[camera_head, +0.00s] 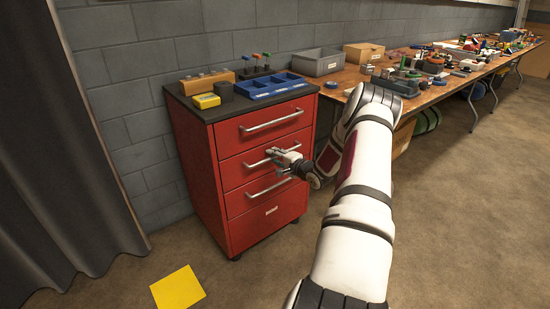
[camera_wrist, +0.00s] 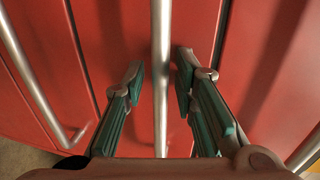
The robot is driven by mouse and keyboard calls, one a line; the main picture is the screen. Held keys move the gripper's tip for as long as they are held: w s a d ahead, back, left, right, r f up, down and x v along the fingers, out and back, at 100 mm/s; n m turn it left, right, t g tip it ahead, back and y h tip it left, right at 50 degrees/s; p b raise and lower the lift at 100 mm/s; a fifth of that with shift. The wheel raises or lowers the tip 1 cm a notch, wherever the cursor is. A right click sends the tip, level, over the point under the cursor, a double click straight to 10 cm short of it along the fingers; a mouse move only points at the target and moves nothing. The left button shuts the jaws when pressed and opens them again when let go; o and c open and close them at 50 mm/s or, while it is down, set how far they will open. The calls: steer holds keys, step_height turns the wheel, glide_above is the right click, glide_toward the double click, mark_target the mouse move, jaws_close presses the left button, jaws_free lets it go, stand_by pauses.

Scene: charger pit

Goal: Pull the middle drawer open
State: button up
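The red cabinet (camera_head: 195,165) stands against the wall with its drawers shut. The middle drawer (camera_head: 232,172) has a silver bar handle, partly hidden by my gripper (camera_head: 279,160) in the head view. In the wrist view, the handle bar (camera_wrist: 161,70) runs upright between the two green-padded fingers of my gripper (camera_wrist: 160,82). The fingers are open, one on each side of the bar, with a visible gap on both sides. The red drawer front lies just beyond the fingertips.
The top handle (camera_head: 272,120) and lower handle (camera_head: 262,189) are close by. A blue tray (camera_head: 272,86), wooden block and tools sit on the cabinet top. A cluttered workbench (camera_head: 440,90) stands to the right. Open floor with a yellow square (camera_head: 178,289) lies in front.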

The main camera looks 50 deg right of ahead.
jaws_close()
steer(key=f+p+v, duration=0.1)
steer(key=p+v, duration=0.2)
steer(key=v, duration=0.5)
steer(key=f+p+v, duration=0.2)
steer(key=p+v, duration=0.1)
steer(key=v, duration=0.6)
steer(key=s+f+p+v, duration=0.1)
steer(key=p+v, duration=0.2)
steer(key=v, duration=0.5)
steer(key=shift+f+p, duration=0.35)
steer(key=shift+s, duration=0.1)
steer(key=shift+o, duration=1.8)
jaws_free()
steer(key=v, duration=1.2)
